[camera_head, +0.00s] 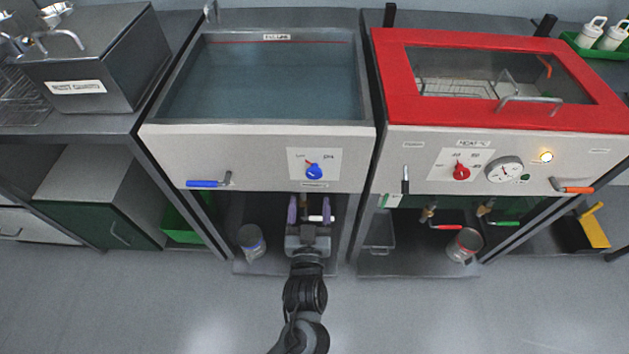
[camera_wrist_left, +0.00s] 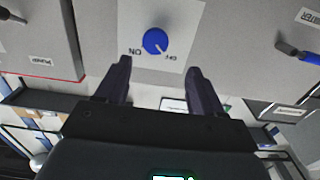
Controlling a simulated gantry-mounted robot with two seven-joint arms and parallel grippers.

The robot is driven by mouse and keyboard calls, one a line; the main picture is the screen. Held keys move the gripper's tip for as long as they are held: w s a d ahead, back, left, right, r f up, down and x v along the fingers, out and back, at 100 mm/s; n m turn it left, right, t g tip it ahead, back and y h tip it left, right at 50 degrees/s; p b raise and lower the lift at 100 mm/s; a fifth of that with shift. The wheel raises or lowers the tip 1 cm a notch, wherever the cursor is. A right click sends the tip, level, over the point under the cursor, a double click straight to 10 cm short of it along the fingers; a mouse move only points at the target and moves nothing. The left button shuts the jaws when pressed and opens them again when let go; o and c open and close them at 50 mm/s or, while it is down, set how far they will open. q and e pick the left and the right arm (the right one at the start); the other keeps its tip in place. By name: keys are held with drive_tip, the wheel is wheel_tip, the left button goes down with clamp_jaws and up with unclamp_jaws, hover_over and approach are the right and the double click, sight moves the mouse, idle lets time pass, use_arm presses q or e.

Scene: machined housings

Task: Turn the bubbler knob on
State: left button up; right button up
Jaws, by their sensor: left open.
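The blue bubbler knob (camera_head: 313,171) sits on a white plate on the front panel of the water-filled tank (camera_head: 260,126). In the left wrist view the knob (camera_wrist_left: 155,41) shows upside down, with ON and OFF printed beside it. Its pale pointer mark lies toward OFF. My left gripper (camera_head: 310,202) is below the knob in the head view, fingers upward. In the left wrist view the gripper (camera_wrist_left: 159,68) is open and empty, its fingertips spread to either side of the knob's line and apart from it. My right gripper is not in view.
A blue-handled lever (camera_head: 205,183) sticks out left of the knob. The red-lidded bath (camera_head: 400,90) to the right has a red knob (camera_head: 461,172), a gauge (camera_head: 504,169) and a black-handled lever (camera_head: 405,180). A jar (camera_head: 251,243) stands on the shelf below.

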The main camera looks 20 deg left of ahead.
sight(314, 175)
use_arm(q)
drive_tip(key=x, duration=0.2)
drive_tip(key=b+x, duration=0.1)
drive_tip(key=x, duration=0.1)
drive_tip(key=b+x, duration=0.1)
drive_tip(key=x, duration=0.2)
drive_tip(key=shift+w+d, duration=0.2)
drive_tip(key=shift+d, duration=0.05)
drive_tip(key=shift+w, duration=0.4)
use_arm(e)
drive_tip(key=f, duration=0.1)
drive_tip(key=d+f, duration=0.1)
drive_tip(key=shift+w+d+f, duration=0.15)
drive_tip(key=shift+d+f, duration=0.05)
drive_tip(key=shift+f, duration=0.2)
